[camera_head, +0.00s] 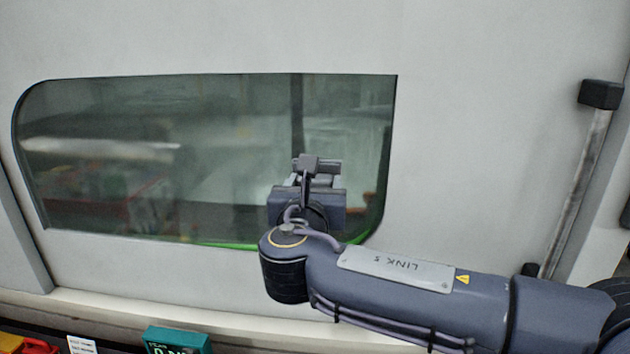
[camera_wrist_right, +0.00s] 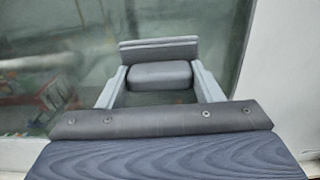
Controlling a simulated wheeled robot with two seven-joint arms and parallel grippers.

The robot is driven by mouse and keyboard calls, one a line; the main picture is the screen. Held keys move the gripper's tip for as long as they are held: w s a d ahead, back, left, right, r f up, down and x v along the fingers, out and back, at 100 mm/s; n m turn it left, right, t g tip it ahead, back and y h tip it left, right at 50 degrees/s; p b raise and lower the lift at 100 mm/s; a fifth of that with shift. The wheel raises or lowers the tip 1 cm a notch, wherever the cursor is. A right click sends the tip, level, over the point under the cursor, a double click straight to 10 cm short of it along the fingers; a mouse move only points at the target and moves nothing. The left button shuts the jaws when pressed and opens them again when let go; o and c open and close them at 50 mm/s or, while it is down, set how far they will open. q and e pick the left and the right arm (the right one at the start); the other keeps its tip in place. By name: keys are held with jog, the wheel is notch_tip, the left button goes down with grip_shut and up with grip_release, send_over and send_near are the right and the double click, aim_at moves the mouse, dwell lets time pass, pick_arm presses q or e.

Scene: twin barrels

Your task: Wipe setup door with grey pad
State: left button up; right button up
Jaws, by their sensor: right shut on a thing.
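The setup door (camera_head: 480,120) is a large pale panel with a dark glass window (camera_head: 110,150) that fills much of the head view. My right gripper (camera_head: 308,168) is in front of the right part of the window. In the right wrist view my right gripper (camera_wrist_right: 160,80) has its fingers shut on the grey pad (camera_wrist_right: 158,76), a block with a flat plate (camera_wrist_right: 158,48) at its far side facing the glass. Whether the pad touches the glass I cannot tell. In the head view the arm hides the window's lower right part. My left gripper is not in view.
A vertical bar handle (camera_head: 578,190) with a dark top bracket stands at the right of the door. A ledge (camera_head: 200,312) runs below the door. A teal box (camera_head: 178,341) and a red and yellow item (camera_head: 28,345) sit at the bottom left.

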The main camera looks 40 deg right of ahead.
jog(key=shift+v, duration=1.45)
